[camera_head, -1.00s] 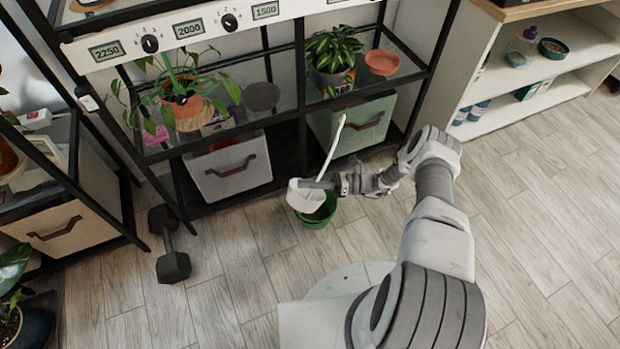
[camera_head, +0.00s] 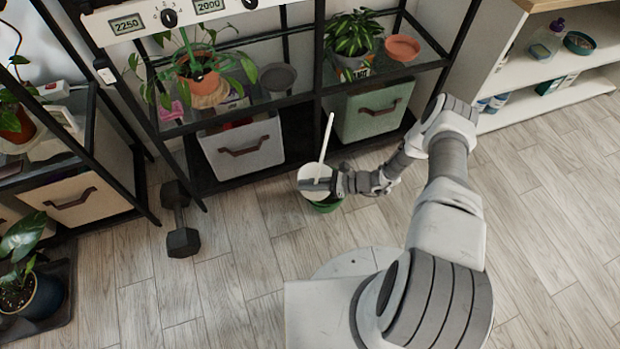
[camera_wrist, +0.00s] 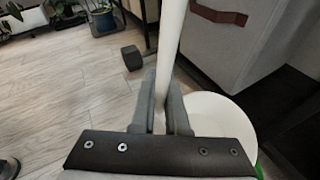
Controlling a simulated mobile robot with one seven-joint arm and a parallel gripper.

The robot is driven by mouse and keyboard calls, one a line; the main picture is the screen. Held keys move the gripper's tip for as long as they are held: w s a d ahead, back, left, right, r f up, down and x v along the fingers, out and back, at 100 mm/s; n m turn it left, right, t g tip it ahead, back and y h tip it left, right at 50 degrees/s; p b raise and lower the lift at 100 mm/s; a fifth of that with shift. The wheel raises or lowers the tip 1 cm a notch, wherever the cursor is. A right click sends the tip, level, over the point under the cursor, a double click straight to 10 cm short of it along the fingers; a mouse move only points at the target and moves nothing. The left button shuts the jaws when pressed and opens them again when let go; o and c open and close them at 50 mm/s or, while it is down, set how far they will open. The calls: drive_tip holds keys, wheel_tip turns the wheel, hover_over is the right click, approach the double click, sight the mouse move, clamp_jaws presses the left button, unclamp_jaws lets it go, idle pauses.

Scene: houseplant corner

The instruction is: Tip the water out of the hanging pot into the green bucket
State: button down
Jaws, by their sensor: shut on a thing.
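The white hanging pot (camera_head: 308,172) is held over the green bucket (camera_head: 326,207) on the floor in front of the shelf. Its long white hanger (camera_head: 326,135) rises above my gripper. The pot shows a round white face, and I cannot tell its exact tilt or see any water. It covers most of the bucket, so the bucket's inside is hidden. In the wrist view my gripper (camera_wrist: 163,115) is shut on the white hanger (camera_wrist: 172,45), with the pot (camera_wrist: 222,115) just right of the fingers. A sliver of green rim (camera_wrist: 259,168) shows beside the pot.
A black shelf with a grey bin (camera_head: 241,150) and a green bin (camera_head: 370,108) stands just behind. Potted plants (camera_head: 200,80) sit on its glass shelf. A dumbbell (camera_head: 181,222) lies on the floor at left. The floor at right (camera_head: 545,210) is clear.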

drive_tip(key=shift+s+a+r+n+h+p, duration=0.25)
drive_tip(key=shift+a+r+h+p, duration=0.15)
drive_tip(key=shift+p, duration=0.85)
drive_tip(key=shift+s+a+r+n+h+p, duration=0.15)
drive_tip(key=shift+s+r+n+h+p, duration=0.25)
drive_tip(key=shift+p, duration=0.85)
drive_tip(key=shift+w+r, duration=0.1)
drive_tip(key=shift+w, duration=0.1)
